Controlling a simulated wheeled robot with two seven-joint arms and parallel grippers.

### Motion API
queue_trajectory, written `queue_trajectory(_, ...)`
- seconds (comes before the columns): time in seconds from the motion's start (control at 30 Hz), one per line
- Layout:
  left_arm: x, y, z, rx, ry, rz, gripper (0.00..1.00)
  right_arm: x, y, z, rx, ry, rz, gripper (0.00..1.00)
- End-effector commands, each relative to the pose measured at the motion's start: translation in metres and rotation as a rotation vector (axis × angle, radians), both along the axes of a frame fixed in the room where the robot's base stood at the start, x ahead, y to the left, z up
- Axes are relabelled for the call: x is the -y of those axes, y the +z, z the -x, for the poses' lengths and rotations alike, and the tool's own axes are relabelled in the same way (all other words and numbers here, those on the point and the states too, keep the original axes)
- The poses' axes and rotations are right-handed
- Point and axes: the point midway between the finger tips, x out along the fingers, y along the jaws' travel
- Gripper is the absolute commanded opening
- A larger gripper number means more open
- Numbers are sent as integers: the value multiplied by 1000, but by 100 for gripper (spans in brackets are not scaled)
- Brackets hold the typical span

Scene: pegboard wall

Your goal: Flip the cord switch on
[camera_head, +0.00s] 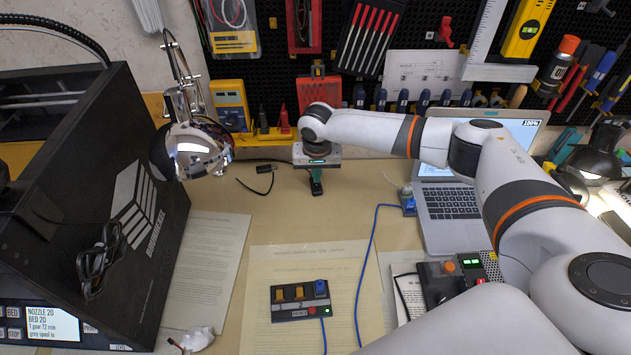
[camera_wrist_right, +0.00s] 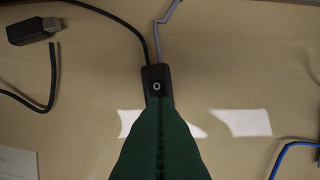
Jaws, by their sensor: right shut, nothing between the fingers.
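The cord switch (camera_wrist_right: 157,78) is a small black box with a white ring mark on its top. It lies on the table in the right wrist view, with a black cord and a grey cord at its far end. My right gripper (camera_wrist_right: 160,108) has green fingers, shut together with nothing between them. The fingertips cover the near part of the switch; I cannot tell whether they touch it. In the head view my right gripper (camera_head: 316,187) points down at the back of the table, and I cannot make out the switch there. My left gripper is not in view.
A black plug piece (camera_head: 265,169) and loose cord lie left of the gripper. A chrome lamp (camera_head: 198,152) and black printer (camera_head: 95,215) stand left. The laptop (camera_head: 450,203) is right. A small button box (camera_head: 300,299) lies in front. The pegboard stands behind.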

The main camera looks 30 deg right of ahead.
Motion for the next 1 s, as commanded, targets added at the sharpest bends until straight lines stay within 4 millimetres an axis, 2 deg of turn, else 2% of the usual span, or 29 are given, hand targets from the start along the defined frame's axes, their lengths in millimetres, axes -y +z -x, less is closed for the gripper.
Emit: queue_trajectory(1.0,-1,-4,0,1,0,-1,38,0,-14,0,0,1,-1,0)
